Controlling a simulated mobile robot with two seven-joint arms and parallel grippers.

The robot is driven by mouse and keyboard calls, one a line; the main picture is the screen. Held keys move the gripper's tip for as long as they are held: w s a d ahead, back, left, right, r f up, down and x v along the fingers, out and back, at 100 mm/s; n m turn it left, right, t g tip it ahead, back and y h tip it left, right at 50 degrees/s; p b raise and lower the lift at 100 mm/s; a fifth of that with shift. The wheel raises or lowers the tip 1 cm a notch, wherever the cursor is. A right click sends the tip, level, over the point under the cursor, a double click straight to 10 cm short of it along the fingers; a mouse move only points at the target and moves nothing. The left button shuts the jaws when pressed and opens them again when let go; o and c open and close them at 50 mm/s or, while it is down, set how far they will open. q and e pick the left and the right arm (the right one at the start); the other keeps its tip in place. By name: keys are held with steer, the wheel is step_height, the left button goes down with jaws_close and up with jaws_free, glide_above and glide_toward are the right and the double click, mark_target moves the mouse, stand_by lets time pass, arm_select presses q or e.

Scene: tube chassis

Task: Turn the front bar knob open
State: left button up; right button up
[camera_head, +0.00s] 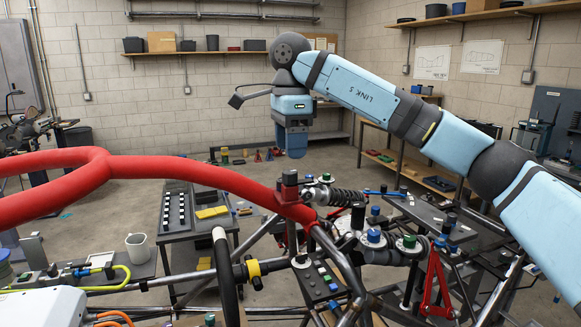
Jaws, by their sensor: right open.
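My right arm reaches in from the upper right. My right gripper (293,147) hangs with its fingers pointing down, above the red tube's right end and apart from the chassis. It holds nothing that I can see. The red tube (150,166) of the chassis runs in from the left. Several coloured knobs are nearby, including a green-topped one (325,178), a blue one (374,236) and another green one (410,241). I cannot tell which is the front bar knob. My left gripper is not in view.
A coil damper (342,196) and a red bracket (436,285) crowd the chassis's right side. A dark side table (202,230) with trays stands behind it. A white mug (137,246) is at the left. Open floor lies behind.

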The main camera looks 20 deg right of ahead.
mark_target(291, 171)
step_height(291, 171, up, 8)
stand_by(0.7)
